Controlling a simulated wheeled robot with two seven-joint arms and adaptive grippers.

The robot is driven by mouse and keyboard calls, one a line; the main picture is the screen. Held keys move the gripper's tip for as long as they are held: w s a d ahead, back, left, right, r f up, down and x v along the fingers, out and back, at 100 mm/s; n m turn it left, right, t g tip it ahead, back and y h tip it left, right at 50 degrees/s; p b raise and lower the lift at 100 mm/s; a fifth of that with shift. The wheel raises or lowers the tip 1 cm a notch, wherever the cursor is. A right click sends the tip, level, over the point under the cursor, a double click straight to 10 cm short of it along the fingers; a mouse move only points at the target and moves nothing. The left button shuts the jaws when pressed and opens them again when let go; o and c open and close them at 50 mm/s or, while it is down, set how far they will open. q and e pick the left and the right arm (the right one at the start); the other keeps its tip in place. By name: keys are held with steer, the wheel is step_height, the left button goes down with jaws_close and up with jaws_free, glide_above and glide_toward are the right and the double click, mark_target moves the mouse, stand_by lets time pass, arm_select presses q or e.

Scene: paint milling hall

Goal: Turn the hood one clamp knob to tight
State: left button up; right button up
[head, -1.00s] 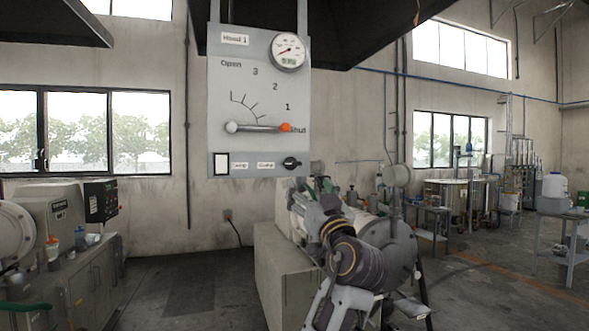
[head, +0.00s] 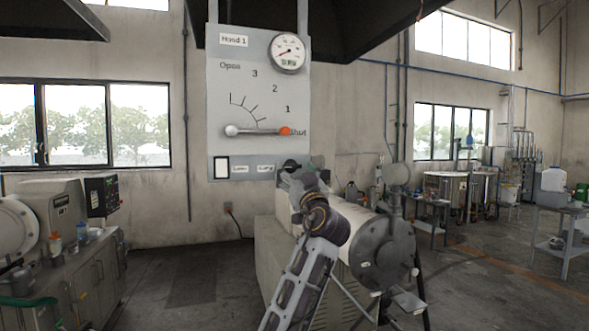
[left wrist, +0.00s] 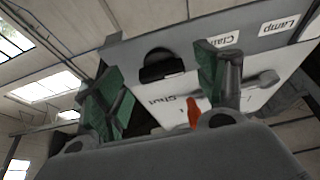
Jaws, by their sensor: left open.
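The hood one panel (head: 225,110) is a grey plate marked "Hood 1" in the head view. Its clamp knob (left wrist: 160,66) is black and round with a raised grip bar, beside the "Clamp" label, and appears upside down in the left wrist view. In the head view the knob (head: 291,164) sits at the panel's lower right, partly hidden by my gripper. My left gripper (head: 297,178) is just below it. In the left wrist view its green-padded fingers (left wrist: 160,88) are open, one to each side of the knob, with nothing between them. My right gripper is not in view.
A lever with an orange tip (head: 285,131) lies level at "Shut", just above the knob. A round gauge (head: 287,52) is at the panel's top right. A grey mill (head: 385,250) stands below and right of my arm. Floor to the left is clear.

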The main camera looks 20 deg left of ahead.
arm_select(q)
steer(key=shift+w+a+r, duration=0.2)
steer(key=shift+w+a, duration=0.05)
steer(key=shift+w, duration=0.1)
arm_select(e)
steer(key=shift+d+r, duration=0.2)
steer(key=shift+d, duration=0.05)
arm_select(q)
steer(key=c, duration=1)
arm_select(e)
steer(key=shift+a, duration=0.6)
